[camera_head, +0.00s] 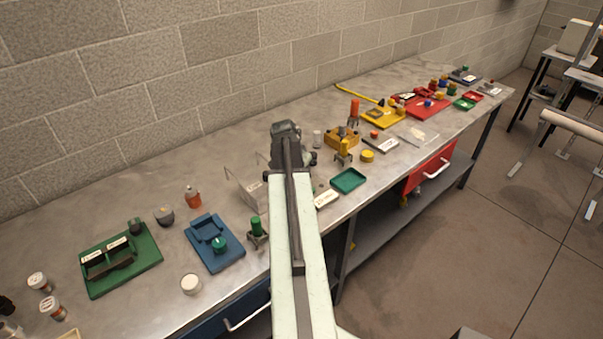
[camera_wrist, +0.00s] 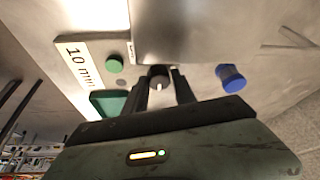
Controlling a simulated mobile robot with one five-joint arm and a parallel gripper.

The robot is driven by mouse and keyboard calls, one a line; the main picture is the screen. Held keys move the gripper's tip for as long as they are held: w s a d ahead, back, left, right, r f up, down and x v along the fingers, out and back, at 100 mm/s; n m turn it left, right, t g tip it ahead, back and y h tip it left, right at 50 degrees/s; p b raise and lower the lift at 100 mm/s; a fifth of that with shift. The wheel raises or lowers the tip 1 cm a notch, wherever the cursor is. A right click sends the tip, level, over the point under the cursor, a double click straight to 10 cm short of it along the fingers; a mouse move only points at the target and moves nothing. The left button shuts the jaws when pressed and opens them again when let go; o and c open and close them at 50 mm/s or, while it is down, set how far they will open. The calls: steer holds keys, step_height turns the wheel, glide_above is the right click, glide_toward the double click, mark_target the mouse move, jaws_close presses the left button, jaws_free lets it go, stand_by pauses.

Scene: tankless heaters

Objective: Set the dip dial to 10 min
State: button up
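My gripper (camera_wrist: 160,75) points at a small dark round knob (camera_wrist: 158,82) with a white mark, which looks like the dip dial. The knob sits between the two fingertips, close to both; contact cannot be made out. A white plate reading "10 min" (camera_wrist: 78,66) lies to the left in the wrist view. In the head view my gripper (camera_head: 287,158) is over the middle of the bench, and my arm hides the dial. A white label plate (camera_head: 327,198) shows just right of my arm; its text is too small to read.
A green round piece (camera_wrist: 115,64) and a blue cylinder (camera_wrist: 230,77) flank the knob. A clear stand (camera_head: 246,190) is left of my arm, a green tray (camera_head: 349,180) right. A blue fixture (camera_head: 228,249) and green fixture (camera_head: 130,275) stand farther left. A wall (camera_head: 200,60) runs behind.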

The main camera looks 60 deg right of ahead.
steer(key=o, duration=0.3)
steer(key=shift+r, duration=0.1)
steer(key=p+v, duration=0.7)
steer(key=shift+a+r, duration=0.25)
steer(key=shift+w, duration=0.1)
